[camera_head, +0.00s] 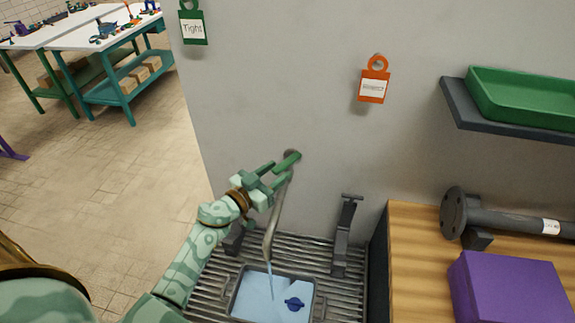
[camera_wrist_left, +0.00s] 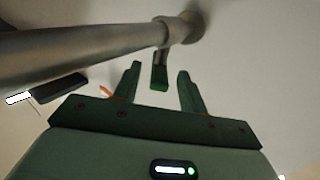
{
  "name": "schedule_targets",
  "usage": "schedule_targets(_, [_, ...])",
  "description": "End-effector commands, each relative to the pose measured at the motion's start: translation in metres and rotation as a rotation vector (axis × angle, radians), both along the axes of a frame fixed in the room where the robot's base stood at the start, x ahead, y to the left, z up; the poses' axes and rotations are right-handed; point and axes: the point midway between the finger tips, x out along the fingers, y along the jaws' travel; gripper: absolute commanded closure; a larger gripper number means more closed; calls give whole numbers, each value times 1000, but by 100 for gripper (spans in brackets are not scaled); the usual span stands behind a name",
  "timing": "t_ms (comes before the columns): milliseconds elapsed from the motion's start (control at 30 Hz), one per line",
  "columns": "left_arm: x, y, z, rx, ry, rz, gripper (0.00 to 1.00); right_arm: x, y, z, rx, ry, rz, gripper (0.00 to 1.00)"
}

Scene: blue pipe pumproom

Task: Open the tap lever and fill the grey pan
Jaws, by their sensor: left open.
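The green tap lever (camera_head: 287,161) sticks out from the grey wall above the metal spout (camera_head: 270,235). My left gripper (camera_head: 277,172) is open, with its fingertips close to the lever. In the left wrist view the lever's green end (camera_wrist_left: 160,80) shows between the two open fingers (camera_wrist_left: 158,78), apart from both. A thin stream of water runs from the spout into the grey pan (camera_head: 316,292). The pan stands on the grating below and has pale blue water in it. A small dark blue object (camera_head: 294,304) shows in the pan. My right gripper is not in view.
Dark upright brackets (camera_head: 345,235) stand on the metal grating (camera_head: 345,290) beside the pan. At right a wooden top (camera_head: 415,245) carries a purple box (camera_head: 510,290) and a flanged pipe (camera_head: 500,219). A shelf with a green tray (camera_head: 525,95) hangs above. Open floor lies at left.

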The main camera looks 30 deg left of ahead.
Motion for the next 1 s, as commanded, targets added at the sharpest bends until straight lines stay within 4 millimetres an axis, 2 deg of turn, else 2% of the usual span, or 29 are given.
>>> schedule_targets(100, [23,-7,-1,-1,-1,0,58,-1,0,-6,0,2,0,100])
schedule_targets(233, [39,-11,-2,-2,1,0,58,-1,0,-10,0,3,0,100])
schedule_targets(367, [46,-13,-1,-1,0,0,58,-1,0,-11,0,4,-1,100])
schedule_targets(633, [47,-14,-1,-1,1,0,58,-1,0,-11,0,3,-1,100])
schedule_targets(700, [47,-14,-1,-1,1,0,78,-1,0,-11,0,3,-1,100])
schedule_targets(800, [47,-14,-1,-1,1,0,100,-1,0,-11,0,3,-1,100])
schedule_targets(1000, [47,-13,-1,0,1,-5,100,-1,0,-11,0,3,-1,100])
